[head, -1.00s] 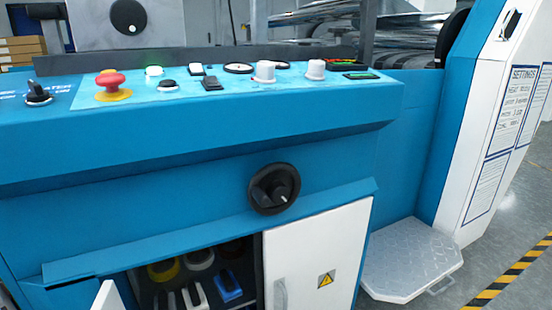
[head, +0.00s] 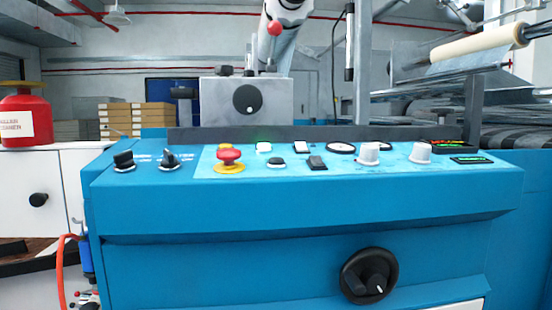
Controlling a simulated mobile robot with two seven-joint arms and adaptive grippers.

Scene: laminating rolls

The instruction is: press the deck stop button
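The blue control deck (head: 300,215) spans the view, with its panel on the sloped top. A red mushroom button (head: 229,156) on a yellow base stands left of the panel's middle. To its right are a green-lit button (head: 264,146), a black round button (head: 276,162) and a black rocker switch (head: 317,162). I cannot read a label that tells which is the deck stop button. Two black selector knobs (head: 169,159) are at the left, one being this one. Neither of my grippers shows in the head view.
Two white knobs (head: 369,154), gauges (head: 341,148) and small displays (head: 470,160) fill the panel's right. A red can (head: 24,118) stands on a white cabinet (head: 88,180) at left. A grey box (head: 245,98) rises behind.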

